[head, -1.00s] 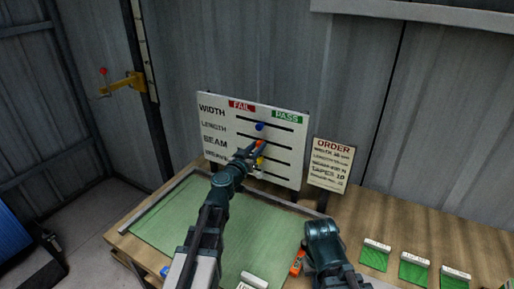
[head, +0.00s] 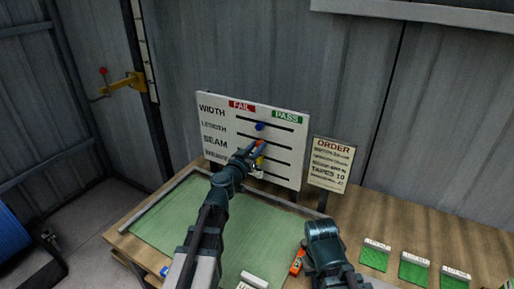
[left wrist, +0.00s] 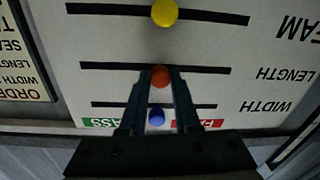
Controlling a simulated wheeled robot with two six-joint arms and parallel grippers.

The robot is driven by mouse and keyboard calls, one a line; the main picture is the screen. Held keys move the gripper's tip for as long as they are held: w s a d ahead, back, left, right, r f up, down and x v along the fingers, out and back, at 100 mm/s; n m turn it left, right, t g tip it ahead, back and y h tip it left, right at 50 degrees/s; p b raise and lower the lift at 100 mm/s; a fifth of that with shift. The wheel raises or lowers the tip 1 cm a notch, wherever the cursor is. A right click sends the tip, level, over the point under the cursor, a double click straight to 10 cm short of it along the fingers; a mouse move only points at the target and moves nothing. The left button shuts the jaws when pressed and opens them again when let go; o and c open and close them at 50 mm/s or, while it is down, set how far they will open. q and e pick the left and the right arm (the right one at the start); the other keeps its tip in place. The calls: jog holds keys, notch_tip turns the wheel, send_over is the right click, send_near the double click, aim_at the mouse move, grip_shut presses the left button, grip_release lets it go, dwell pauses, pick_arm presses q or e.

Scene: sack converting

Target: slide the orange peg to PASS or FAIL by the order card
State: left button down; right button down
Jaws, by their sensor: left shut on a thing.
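The white board (head: 208,170) stands upright at the back of the bench, with slots labelled WIDTH, LENGTH, SEAM and a lower row. FAIL (head: 241,105) is at its upper left and PASS (head: 287,116) at its upper right. The orange peg (left wrist: 160,75) sits near the middle of the LENGTH slot. My left gripper (left wrist: 160,80) is shut on it, a finger on either side. The blue peg (head: 260,127) is in the slot above and the yellow peg (head: 260,160) in the slot below. The order card (head: 331,164) stands right of the board; its small print is blurred, TAPES 10 is readable. My right gripper's fingers are not visible.
A green mat (head: 185,220) covers the bench's left part, mostly clear. An orange tool (head: 297,262) lies beside my right arm. Several green cards with white tops, such as this one (head: 374,258), lie on the right. A corrugated wall is behind.

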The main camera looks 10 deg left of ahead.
pick_arm(q)
send_near(241, 134)
jog(key=x, duration=0.5)
jog(key=shift+w+d, duration=0.1)
jog(key=c, duration=0.6)
grip_release()
jog(key=v, duration=1.4)
